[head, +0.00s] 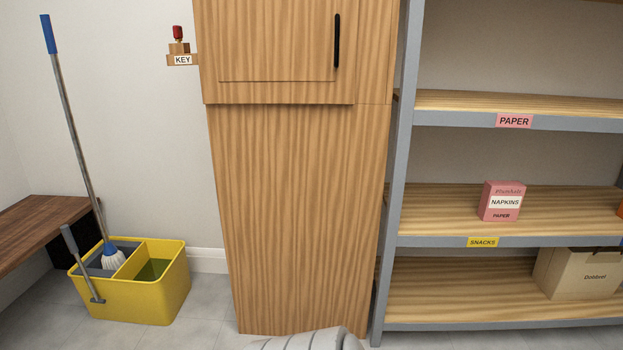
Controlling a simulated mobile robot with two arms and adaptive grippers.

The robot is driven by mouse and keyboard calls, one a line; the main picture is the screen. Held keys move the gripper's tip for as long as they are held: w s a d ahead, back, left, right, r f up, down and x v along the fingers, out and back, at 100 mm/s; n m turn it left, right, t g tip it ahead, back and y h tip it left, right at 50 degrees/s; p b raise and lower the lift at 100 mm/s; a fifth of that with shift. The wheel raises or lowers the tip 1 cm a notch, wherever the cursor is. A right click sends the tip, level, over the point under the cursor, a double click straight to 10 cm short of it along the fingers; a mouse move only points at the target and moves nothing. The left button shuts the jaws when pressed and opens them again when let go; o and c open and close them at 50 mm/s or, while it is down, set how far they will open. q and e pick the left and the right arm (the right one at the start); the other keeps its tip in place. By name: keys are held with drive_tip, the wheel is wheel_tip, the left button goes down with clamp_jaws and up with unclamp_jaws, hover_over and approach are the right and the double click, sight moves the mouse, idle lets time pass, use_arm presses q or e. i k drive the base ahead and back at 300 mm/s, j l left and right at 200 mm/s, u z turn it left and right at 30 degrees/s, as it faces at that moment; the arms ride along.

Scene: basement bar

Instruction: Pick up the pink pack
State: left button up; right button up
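The pink pack (501,202) is a small upright box with a white label reading NAPKINS and the word PAPER below it. It stands near the front of the middle shelf (430,212), the one with the yellow SNACKS label (482,242). Nothing touches it and its front is fully visible. Neither of my grippers shows in the head view.
The shelf above bears a pink PAPER label (514,121) and looks empty. A cardboard box (580,275) stands on the bottom shelf. A tall wooden cabinet (300,200) is left of the rack. A yellow mop bucket (140,300) with a mop stands on the floor at left.

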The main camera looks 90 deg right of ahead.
sight(501, 201)
drive_tip(key=z, duration=3.9)
